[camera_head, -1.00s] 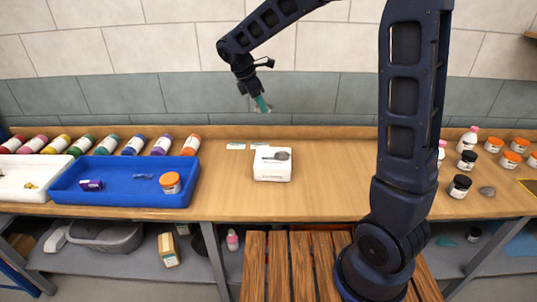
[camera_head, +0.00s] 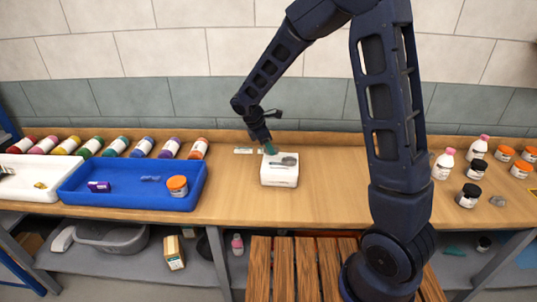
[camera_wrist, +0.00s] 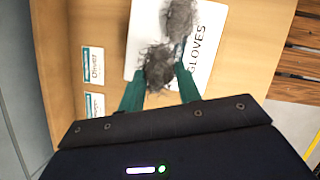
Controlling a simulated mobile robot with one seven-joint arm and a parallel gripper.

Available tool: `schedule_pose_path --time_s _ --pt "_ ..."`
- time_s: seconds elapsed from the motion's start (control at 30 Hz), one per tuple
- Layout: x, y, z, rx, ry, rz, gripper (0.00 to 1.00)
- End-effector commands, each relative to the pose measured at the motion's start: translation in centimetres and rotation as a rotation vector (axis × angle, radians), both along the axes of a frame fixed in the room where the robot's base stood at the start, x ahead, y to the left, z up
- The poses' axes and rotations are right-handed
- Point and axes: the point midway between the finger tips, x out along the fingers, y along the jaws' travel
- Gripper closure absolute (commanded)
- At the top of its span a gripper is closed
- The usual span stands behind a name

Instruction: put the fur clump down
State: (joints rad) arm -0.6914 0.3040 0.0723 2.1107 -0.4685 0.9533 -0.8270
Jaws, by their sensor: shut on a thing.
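My gripper (camera_head: 270,148) has its green fingers shut on a grey, wispy fur clump (camera_wrist: 158,66). In the wrist view, the clump sits between the fingertips, over the edge of a white box marked "GLOVES" (camera_wrist: 200,72). In the head view, my gripper is just above the back of this box (camera_head: 279,177), which stands on the wooden counter. A second grey fur clump (camera_wrist: 180,17) lies on the box top, farther from my fingers. I cannot tell whether the held clump touches the box.
Two small labelled cards (camera_wrist: 93,66) lie on the counter beside the box. A blue tray (camera_head: 130,200) with an orange-lidded jar (camera_head: 177,186) and a purple item stands to the left. Bottles and jars (camera_head: 469,195) stand at the right. Counter right of the box is clear.

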Motion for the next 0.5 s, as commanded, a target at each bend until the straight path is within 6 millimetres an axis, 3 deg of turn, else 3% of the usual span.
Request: schedule_pose_path --time_s 0.2,0.5 --pt "-0.1 0.0 -3.0 -0.002 0.003 0.001 0.87" --pt "0.0 0.0 -3.4 0.000 0.001 0.000 0.87"
